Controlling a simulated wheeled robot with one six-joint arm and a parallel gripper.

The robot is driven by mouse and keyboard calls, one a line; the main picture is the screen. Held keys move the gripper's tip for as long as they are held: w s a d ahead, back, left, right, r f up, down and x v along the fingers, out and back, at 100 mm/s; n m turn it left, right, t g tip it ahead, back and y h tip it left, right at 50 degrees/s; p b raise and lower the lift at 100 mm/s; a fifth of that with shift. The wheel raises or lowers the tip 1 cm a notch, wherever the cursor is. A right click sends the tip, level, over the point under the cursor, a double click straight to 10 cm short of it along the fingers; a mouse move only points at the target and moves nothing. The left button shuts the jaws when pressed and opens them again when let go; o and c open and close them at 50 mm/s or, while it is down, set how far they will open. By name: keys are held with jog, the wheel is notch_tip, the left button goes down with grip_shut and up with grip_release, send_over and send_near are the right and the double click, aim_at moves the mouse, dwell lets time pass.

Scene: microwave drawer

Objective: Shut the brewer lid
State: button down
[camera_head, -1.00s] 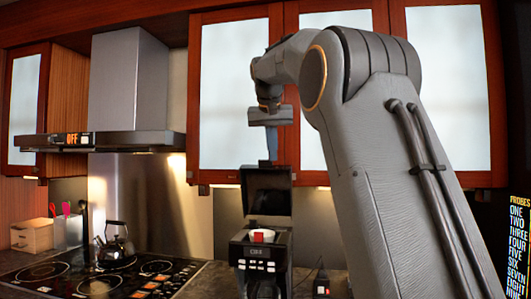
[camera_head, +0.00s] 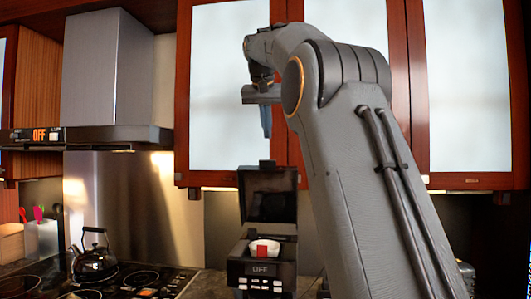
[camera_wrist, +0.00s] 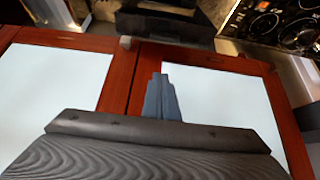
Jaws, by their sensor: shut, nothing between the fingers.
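The brewer (camera_head: 262,268) is a dark machine on the counter with an "OFF" display and light buttons on its front. Its lid (camera_head: 268,194) stands open and upright at the back. A white cup-like piece with a red mark (camera_head: 264,248) sits in the opened top. My gripper (camera_head: 266,122) points down above the lid, in front of the cabinet doors, with a visible gap between fingertips and lid. It is shut and empty. In the wrist view my gripper's blue-grey fingers (camera_wrist: 162,92) lie together; the dark shape beyond them (camera_wrist: 165,28) may be the brewer, but I cannot tell surely.
Cabinets with white panels (camera_head: 222,90) hang behind my arm. A range hood (camera_head: 105,136) hangs at left over a cooktop (camera_head: 120,283). A black kettle (camera_head: 94,258) stands on the cooktop, left of the brewer. The space between kettle and brewer looks clear.

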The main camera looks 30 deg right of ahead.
jog(key=f+p, duration=0.1)
jog(key=f, duration=0.1)
jog(key=w+d+f+p, duration=0.1)
jog(key=f, duration=0.3)
jog(key=shift+w+d+f+p, duration=0.15)
jog(key=shift+w+f+p, duration=0.2)
jog(key=shift+p, duration=0.05)
jog(key=shift+s+a+f+p, duration=0.3)
jog(key=shift+s+a+f, duration=0.1)
jog(key=shift+s, duration=0.2)
